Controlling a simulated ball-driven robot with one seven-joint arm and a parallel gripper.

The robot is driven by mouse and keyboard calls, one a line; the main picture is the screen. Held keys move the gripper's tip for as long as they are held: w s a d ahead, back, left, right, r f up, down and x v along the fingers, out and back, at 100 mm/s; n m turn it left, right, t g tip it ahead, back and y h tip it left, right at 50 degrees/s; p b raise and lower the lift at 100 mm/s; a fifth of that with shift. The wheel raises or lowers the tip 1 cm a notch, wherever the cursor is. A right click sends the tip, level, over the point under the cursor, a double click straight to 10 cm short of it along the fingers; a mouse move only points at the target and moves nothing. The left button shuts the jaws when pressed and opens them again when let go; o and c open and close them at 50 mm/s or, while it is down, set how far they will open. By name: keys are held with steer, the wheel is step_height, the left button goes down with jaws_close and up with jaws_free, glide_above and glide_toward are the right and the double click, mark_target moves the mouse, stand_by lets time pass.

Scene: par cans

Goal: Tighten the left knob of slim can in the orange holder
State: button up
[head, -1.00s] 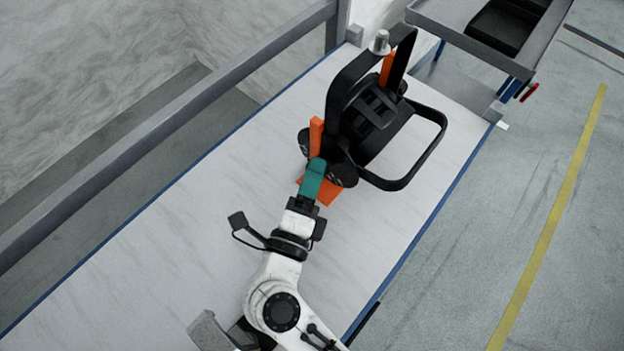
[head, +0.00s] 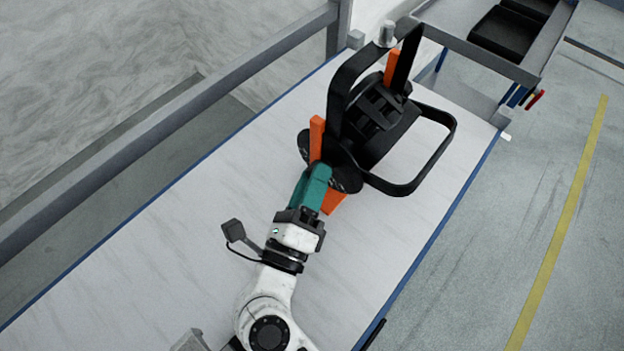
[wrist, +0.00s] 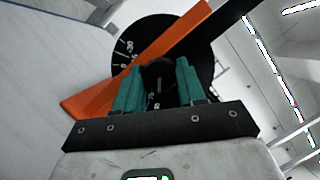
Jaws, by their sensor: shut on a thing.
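The slim can (head: 374,112) is black, with a looped black bracket, and stands in the orange holder (head: 317,135) on the white table. Its near end shows round black discs with white marks; one disc (wrist: 128,45) lies behind an orange bar of the holder (wrist: 150,62) in the wrist view. My gripper (head: 318,170), with teal fingers, reaches this end from the near side. In the wrist view my gripper (wrist: 158,70) is shut on a small dark knob (wrist: 160,74), with a finger on each side. The fingers hide part of the discs, and the knob is hidden in the head view.
A grey rail (head: 170,125) runs along the table's left side. A grey cart with black bins (head: 500,40) stands at the top right. The can's bracket loop (head: 452,150) juts right over the white table (head: 150,250), which is clear on both sides of my arm.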

steer(key=shift+f, duration=0.15)
steer(key=o, duration=1.1)
steer(key=shift+c, duration=0.2)
steer(key=shift+r, duration=0.25)
